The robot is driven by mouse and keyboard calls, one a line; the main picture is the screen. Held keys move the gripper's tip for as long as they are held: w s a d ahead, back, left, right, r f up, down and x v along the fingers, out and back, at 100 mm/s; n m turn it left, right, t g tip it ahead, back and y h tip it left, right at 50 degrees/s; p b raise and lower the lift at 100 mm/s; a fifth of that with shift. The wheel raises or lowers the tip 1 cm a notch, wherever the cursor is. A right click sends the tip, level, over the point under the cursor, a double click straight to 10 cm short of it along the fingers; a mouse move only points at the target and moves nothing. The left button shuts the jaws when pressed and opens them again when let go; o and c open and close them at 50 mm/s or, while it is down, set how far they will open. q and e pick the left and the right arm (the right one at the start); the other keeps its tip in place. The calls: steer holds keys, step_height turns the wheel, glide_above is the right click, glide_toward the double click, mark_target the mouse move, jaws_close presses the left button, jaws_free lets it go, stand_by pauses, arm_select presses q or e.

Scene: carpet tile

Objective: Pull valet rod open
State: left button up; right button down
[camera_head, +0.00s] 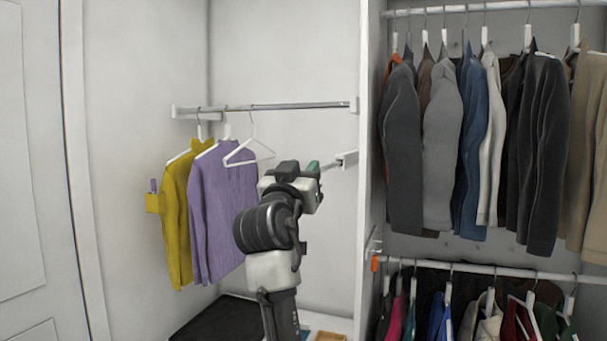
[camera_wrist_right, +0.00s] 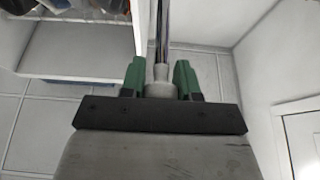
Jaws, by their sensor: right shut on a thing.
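The valet rod (camera_head: 331,164) is a thin metal rod that sticks out from a white bracket (camera_head: 348,158) on the side panel, below the hanging rail. My right gripper (camera_head: 314,169) is at the rod's free end, seen from behind. In the right wrist view the chrome rod (camera_wrist_right: 163,28) runs away from the camera and ends in a grey knob (camera_wrist_right: 160,86). The green fingers of my right gripper (camera_wrist_right: 161,76) are on either side of this knob, shut on it. My left gripper is in neither view.
A metal rail (camera_head: 290,106) above holds a yellow top (camera_head: 176,215), a purple sweater (camera_head: 222,200) and an empty white hanger (camera_head: 248,152). A white side panel (camera_head: 368,110) stands right of my arm, with many hanging jackets (camera_head: 443,145) beyond it. An orange-tipped fitting (camera_head: 375,263) sits on the panel's edge.

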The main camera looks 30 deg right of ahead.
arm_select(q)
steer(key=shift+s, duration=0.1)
arm_select(e)
steer(key=c, duration=1.1)
jaws_free()
steer(key=shift+o, duration=1.3)
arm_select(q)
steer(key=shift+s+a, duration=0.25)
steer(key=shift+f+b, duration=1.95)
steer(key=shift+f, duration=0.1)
arm_select(e)
steer(key=v, duration=1)
steer(key=shift+s+a, duration=0.2)
steer(key=shift+a, duration=0.15)
steer(key=shift+f, duration=0.1)
